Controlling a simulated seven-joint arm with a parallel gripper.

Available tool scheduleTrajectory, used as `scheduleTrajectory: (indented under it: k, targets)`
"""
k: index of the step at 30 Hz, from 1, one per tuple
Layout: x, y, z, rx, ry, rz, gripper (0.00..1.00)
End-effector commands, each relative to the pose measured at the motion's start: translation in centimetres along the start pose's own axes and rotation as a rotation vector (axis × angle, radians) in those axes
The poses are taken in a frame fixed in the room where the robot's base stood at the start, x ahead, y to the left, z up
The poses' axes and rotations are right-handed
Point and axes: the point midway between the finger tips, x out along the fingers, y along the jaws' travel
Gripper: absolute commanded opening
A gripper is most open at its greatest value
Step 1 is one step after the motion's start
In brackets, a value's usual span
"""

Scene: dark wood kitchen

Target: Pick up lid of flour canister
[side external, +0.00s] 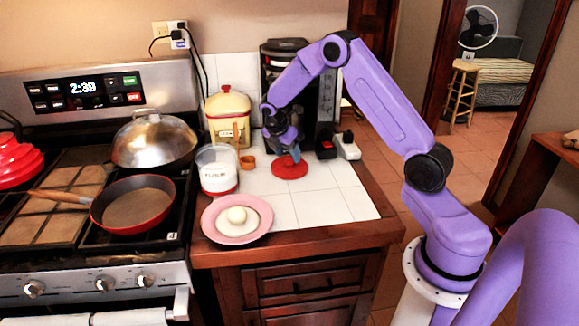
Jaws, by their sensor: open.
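The red round lid (290,168) lies flat on the white tiled counter. The clear flour canister (217,170), with white contents and lettering on its side, stands to the left of the lid and looks uncovered. My gripper (291,155) points down at the lid's upper edge, very close above it or touching it; I cannot tell which. It is open. Its fingers are small and partly merge with the dark wrist, so their exact place around the lid is unclear.
A pink plate (213,229) with a white round item (236,215) is in front of the canister. A small brown cup (247,162) stands between canister and lid. A yellow jar (228,118) and a coffee maker (279,62) stand behind. The tiles (335,203) at front right are clear.

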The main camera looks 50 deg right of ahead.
Motion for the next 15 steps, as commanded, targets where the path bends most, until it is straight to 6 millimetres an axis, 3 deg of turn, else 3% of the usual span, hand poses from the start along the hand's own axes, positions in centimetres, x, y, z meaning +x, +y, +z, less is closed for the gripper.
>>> scheduleTrajectory:
  k: [6,14,15]
  targets:
    - [2.5,0.0,0.0,-0.001,0.0,0.0,0.63]
    - [2.6,0.0,0.0,-0.001,0.0,0.001,0.63]
    - [2.6,0.0,0.0,-0.001,0.0,0.001,0.56]
